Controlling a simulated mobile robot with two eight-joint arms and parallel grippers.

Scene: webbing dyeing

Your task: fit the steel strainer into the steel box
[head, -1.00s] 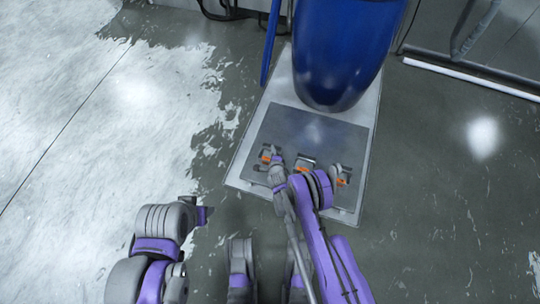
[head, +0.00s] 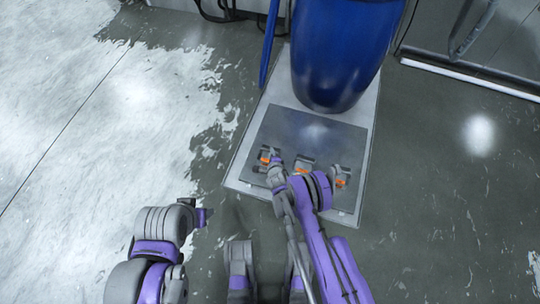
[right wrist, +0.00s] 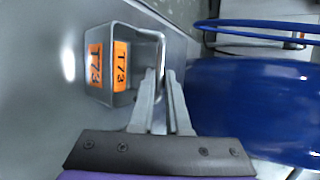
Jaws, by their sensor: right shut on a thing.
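In the right wrist view, a grey steel box (right wrist: 91,38) stands on the flat plate, with an orange T73 label near its left side. A second T73 label shows just right of it, within the box outline. My right gripper (right wrist: 166,74) is shut on the bent steel handle of the strainer (right wrist: 161,46) at the box's right side. The strainer appears to be in or over the box; how deep it sits I cannot tell. In the head view, my right gripper (head: 274,166) is at the leftmost labelled box and partly hides it. My left gripper (head: 206,215) is empty-looking, far to the left.
Two more small steel pieces with orange labels, a middle one (head: 303,167) and a right one (head: 342,175), stand on the grey plate (head: 315,132). A large blue vessel (head: 340,60) rises behind them. A blue pole (head: 269,45) stands at its left.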

